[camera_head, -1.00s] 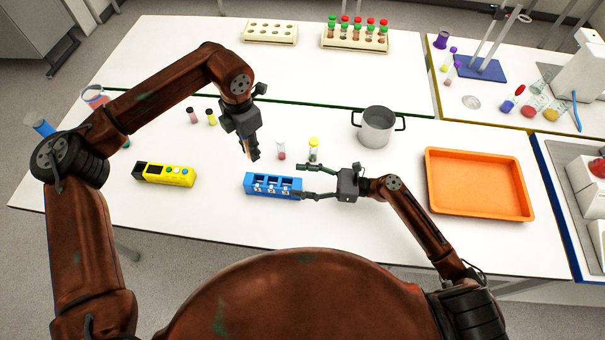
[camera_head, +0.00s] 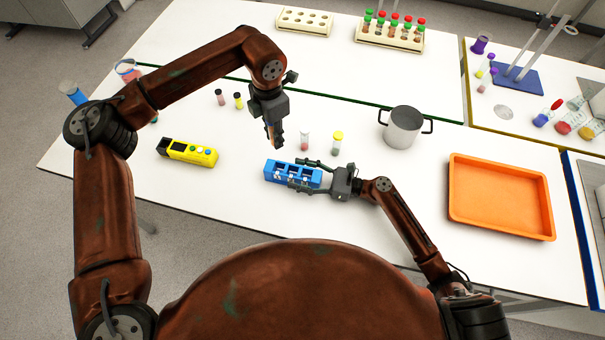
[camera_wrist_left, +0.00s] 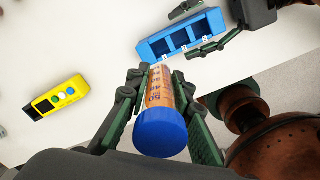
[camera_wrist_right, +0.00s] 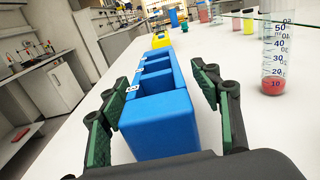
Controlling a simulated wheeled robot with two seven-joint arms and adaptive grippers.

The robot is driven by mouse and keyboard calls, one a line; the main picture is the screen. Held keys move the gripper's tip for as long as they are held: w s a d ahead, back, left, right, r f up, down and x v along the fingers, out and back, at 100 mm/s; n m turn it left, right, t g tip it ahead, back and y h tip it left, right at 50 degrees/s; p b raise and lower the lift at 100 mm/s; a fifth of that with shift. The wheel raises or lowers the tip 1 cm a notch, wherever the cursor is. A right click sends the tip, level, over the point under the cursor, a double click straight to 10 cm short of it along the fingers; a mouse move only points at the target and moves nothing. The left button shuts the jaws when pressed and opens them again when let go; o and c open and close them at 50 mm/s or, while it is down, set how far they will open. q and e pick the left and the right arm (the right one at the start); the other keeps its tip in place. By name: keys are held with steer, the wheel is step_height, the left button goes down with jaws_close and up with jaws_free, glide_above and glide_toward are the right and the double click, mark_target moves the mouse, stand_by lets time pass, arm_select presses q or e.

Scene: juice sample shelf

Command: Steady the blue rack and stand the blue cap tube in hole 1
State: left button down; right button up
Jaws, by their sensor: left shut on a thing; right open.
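The blue rack (camera_head: 293,174) lies on the white table, with several square holes and small number labels on its front side. My right gripper (camera_head: 308,173) is open, with one finger along each long side of the rack's right end; the right wrist view shows the rack (camera_wrist_right: 158,120) between the fingers, with gaps. My left gripper (camera_head: 273,138) is above the table behind the rack's left part. In the left wrist view it is shut on the blue cap tube (camera_wrist_left: 162,95), a clear graduated tube with orange-brown contents. The rack (camera_wrist_left: 182,38) shows beyond the tube there.
A yellow block device (camera_head: 190,152) lies left of the rack. A metal pot (camera_head: 402,128) and an orange tray (camera_head: 455,200) are to the right.

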steer(key=c, duration=1.4)
arm_select(q)
step_height(320, 180, down, 13)
steer(key=n, duration=0.3)
steer(key=shift+r, duration=0.2)
